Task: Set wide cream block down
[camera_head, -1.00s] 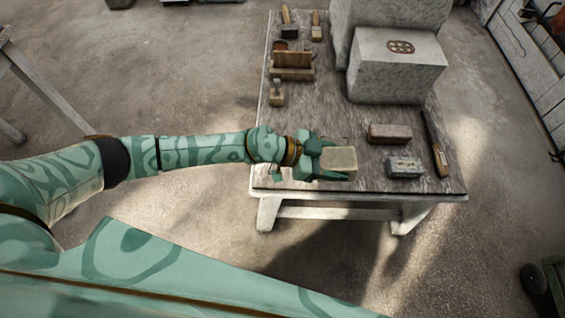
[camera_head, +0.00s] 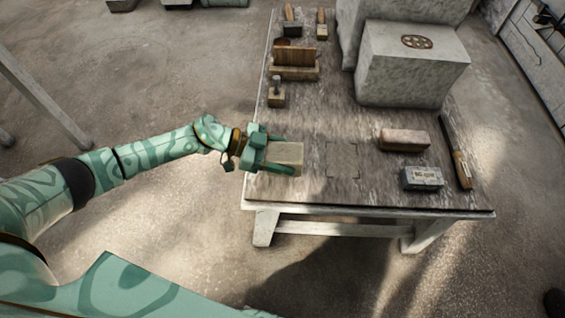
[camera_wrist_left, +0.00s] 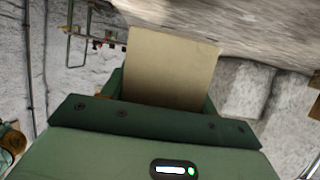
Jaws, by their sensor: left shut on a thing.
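The wide cream block (camera_head: 286,156) is between the fingers of my left gripper (camera_head: 274,155), over the near left part of the worktable (camera_head: 310,190). The gripper is shut on it. In the left wrist view the cream block (camera_wrist_left: 170,68) stands out beyond the gripper body (camera_wrist_left: 150,120), its broad face to the camera. I cannot tell whether its underside touches the tabletop. A faint marked outline (camera_head: 342,160) lies on the bare tabletop just right of the block. My right gripper is not in view.
A pinkish brick (camera_head: 404,140), a grey labelled block (camera_head: 421,178) and a long-handled tool (camera_head: 460,165) lie to the right. A large stone block (camera_head: 410,75) stands behind. A wooden holder (camera_head: 294,68), a small block with a peg (camera_head: 276,97) and brushes (camera_head: 291,25) line the left edge.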

